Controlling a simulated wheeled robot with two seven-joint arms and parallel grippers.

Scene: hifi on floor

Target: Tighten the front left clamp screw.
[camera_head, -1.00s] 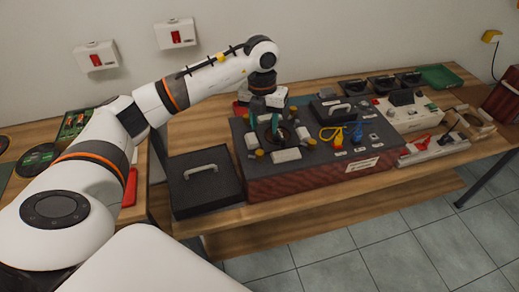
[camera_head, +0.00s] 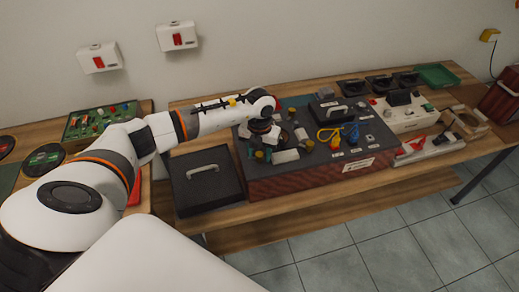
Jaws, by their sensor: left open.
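The dark-topped unit with reddish sides (camera_head: 310,180) stands on the wooden bench. Small yellowish clamp screws sit around the round fixture on its left half. My left gripper (camera_head: 268,143) points down over the left part of the fixture, close to this screw. It is open; its fingers are small and partly hidden, and I cannot tell whether they touch the screw. The gripper and wrist hide much of the round fixture. My right gripper is out of view.
A black lidded case with a handle (camera_head: 205,180) stands left of the unit. Yellow and blue items (camera_head: 330,135) lie on the unit's top. A white device (camera_head: 408,112) and a green tray (camera_head: 438,76) stand to the right. Two boxes hang on the wall.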

